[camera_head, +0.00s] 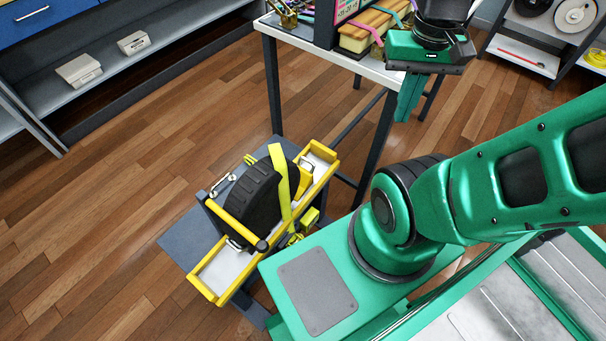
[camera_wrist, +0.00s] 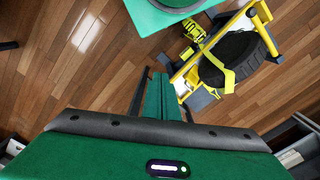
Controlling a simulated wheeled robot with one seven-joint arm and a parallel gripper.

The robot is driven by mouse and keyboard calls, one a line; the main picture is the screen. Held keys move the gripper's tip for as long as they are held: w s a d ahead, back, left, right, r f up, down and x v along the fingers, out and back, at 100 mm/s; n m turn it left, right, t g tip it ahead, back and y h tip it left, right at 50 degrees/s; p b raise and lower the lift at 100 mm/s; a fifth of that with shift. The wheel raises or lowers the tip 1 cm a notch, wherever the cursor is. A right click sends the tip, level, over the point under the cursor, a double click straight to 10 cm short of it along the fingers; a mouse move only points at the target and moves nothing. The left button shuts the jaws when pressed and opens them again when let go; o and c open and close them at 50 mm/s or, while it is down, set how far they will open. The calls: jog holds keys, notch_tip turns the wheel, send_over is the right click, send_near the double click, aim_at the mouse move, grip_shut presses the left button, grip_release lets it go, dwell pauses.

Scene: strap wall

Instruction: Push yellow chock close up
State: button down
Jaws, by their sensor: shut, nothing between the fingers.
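A black wheel (camera_head: 252,204) stands upright in a yellow-edged tray (camera_head: 221,272), with a yellow strap (camera_head: 281,178) over it. A yellow piece that looks like the chock (camera_head: 304,178) is at the tray's far end, beside the wheel; I cannot tell whether they touch. In the wrist view the wheel (camera_wrist: 238,58) and strap (camera_wrist: 222,62) show at upper right. My gripper (camera_head: 405,103) is shut and empty, pointing down, well right of and above the tray. Its closed fingers also show in the wrist view (camera_wrist: 163,95), apart from the tray.
A white-topped table (camera_head: 300,38) with books and tools stands behind the tray, close to my gripper. A yellow ratchet (camera_head: 309,219) hangs at the tray's right side. Shelves (camera_head: 130,70) line the back left. The wooden floor (camera_head: 95,230) at left is clear.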

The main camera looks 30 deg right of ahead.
jog(key=w+d+f+m, duration=0.3)
jog(key=w+f, duration=1.1)
jog(key=w, duration=0.5)
jog(key=m+y, duration=0.2)
jog(key=m, duration=0.2)
send_over(312, 169)
jog(key=w+d, duration=0.3)
jog(key=d, duration=0.1)
notch_tip(312, 169, down, 26)
jog(key=shift+g, duration=0.4)
jog(key=x, duration=1)
jog(key=shift+w+a, duration=0.2)
jog(key=shift+d, duration=0.1)
